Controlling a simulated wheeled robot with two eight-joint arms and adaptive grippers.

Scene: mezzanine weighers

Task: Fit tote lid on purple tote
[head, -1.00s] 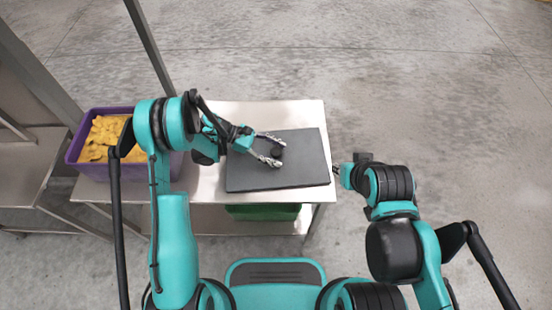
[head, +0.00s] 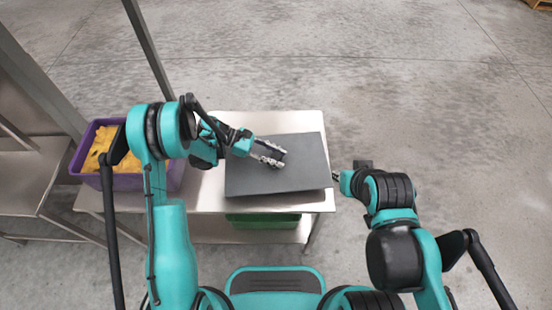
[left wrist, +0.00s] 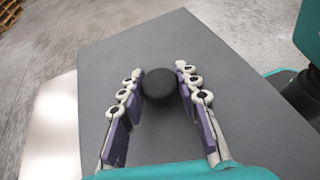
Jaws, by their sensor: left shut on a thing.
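The tote lid (head: 300,172) is a flat dark grey panel over the right part of the steel table, with a round black knob (left wrist: 158,86) on top. My left gripper (head: 276,157) is shut on the knob, one finger on each side, as the left wrist view (left wrist: 159,76) shows. The lid appears just off the table, with a dark shadow under its front edge. The purple tote (head: 132,182) stands upright and uncovered at the table's left end, filled with yellow pieces and partly hidden by my left arm. My right gripper (head: 337,176) is right of the lid, its fingers barely visible.
The steel table (head: 210,193) has bare top between tote and lid. A green container (head: 263,217) sits on its lower shelf. A metal post (head: 150,50) rises behind the table, and another steel bench (head: 25,180) stands at the left. Open floor lies right.

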